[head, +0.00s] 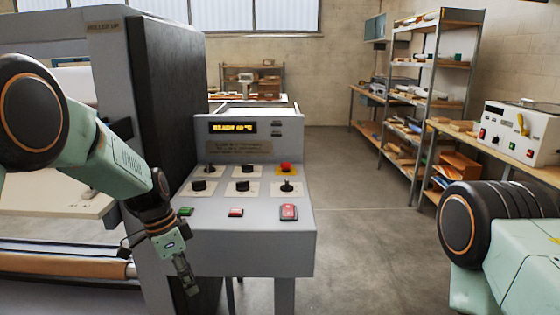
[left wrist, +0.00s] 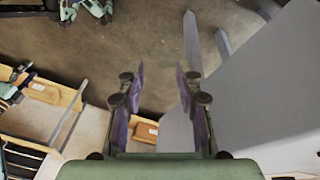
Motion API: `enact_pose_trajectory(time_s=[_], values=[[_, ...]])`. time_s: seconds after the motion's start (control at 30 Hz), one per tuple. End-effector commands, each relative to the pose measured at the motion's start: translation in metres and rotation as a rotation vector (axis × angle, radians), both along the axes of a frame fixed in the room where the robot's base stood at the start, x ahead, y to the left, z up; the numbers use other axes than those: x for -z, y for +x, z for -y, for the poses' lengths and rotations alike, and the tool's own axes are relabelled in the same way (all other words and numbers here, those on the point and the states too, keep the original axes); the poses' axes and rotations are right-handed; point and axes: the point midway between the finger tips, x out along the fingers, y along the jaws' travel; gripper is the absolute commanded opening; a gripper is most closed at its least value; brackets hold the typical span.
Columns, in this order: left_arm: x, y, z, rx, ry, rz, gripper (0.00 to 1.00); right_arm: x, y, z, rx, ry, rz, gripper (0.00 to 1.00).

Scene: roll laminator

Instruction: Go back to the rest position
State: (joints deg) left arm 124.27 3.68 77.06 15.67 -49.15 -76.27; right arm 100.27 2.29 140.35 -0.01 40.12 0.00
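My left arm comes in from the left, and my left gripper (head: 187,278) hangs pointing down at the lower left front of the grey control console. In the left wrist view my left gripper (left wrist: 160,78) has its two fingers apart with nothing between them, so it is open and empty. My right arm shows only as a black joint and pale green link at the lower right of the head view. My right gripper is out of view.
The laminator (head: 160,90) stands left. Shelves (head: 437,64) stand right. Floor (head: 352,240) right of the console is clear.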

Motion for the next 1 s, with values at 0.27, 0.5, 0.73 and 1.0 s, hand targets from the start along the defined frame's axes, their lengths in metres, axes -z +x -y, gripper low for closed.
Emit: enact_pose_trajectory(time_s=[0.27, 0.5, 0.73, 1.0], values=[[0.121, -0.071, -0.015, -0.281, 0.111, -0.074, 0.35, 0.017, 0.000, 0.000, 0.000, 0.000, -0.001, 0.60], [0.202, -0.152, -0.027, -0.516, 0.194, -0.105, 0.35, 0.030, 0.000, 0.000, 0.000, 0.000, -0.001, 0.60], [0.255, -0.249, -0.033, -0.746, 0.241, -0.120, 0.35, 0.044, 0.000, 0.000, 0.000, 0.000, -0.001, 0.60], [0.273, -0.358, -0.030, -1.017, 0.236, -0.138, 0.35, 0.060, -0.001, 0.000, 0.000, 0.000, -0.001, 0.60]])
